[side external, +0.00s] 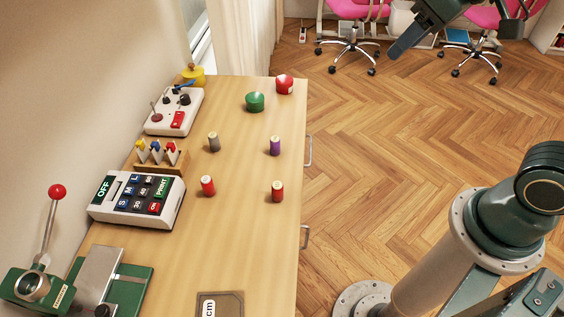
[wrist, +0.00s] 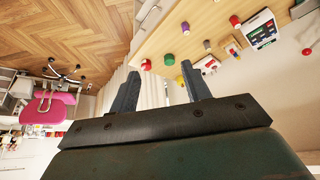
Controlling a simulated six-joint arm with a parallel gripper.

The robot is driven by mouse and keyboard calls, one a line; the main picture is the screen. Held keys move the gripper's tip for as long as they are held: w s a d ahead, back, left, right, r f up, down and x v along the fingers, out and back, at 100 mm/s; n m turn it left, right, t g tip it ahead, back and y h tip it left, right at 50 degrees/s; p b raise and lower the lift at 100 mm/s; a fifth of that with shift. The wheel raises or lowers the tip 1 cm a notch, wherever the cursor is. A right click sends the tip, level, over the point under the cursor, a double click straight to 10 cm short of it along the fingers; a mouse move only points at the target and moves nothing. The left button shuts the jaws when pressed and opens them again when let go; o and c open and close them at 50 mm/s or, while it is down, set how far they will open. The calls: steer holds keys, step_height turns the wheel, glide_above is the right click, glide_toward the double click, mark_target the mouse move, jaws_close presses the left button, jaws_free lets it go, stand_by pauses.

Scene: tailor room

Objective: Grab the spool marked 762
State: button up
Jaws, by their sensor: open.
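Four small thread spools stand upright on the wooden table in the side view: a grey-brown one (side external: 213,142), a purple one (side external: 275,146), a red one (side external: 208,186) and another red one (side external: 277,191). Their markings are too small to read, so I cannot tell which is 762. My gripper (side external: 405,45) is high at the top of the side view, out over the floor and well right of the table. In the wrist view, my gripper (wrist: 161,88) has its two fingers spread apart with nothing between them. Some spools show small beyond the fingers there.
The wooden table (side external: 245,230) also bears a green cylinder (side external: 255,102) and a red one (side external: 285,85) at its far end. A control box (side external: 175,112), a rack (side external: 160,158), a button panel (side external: 137,200) and a lever machine (side external: 85,280) line its left side. Pink chairs (side external: 355,10) stand beyond.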

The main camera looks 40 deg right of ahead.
steer(key=w+a+f+n, duration=0.15)
steer(key=w+a, duration=0.25)
steer(key=w, duration=0.6)
steer(key=n+g+y, duration=0.1)
steer(key=n, duration=0.1)
glide_above(212, 139)
steer(key=s+d, duration=0.3)
steer(key=s, duration=0.1)
step_height(212, 139, down, 19)
steer(key=shift+r, duration=0.15)
steer(key=shift+w, duration=0.15)
steer(key=shift+x, duration=4.3)
steer(key=shift+a, duration=0.2)
steer(key=shift+x, duration=2.55)
steer(key=shift+a, duration=0.2)
steer(key=shift+c, duration=0.5)
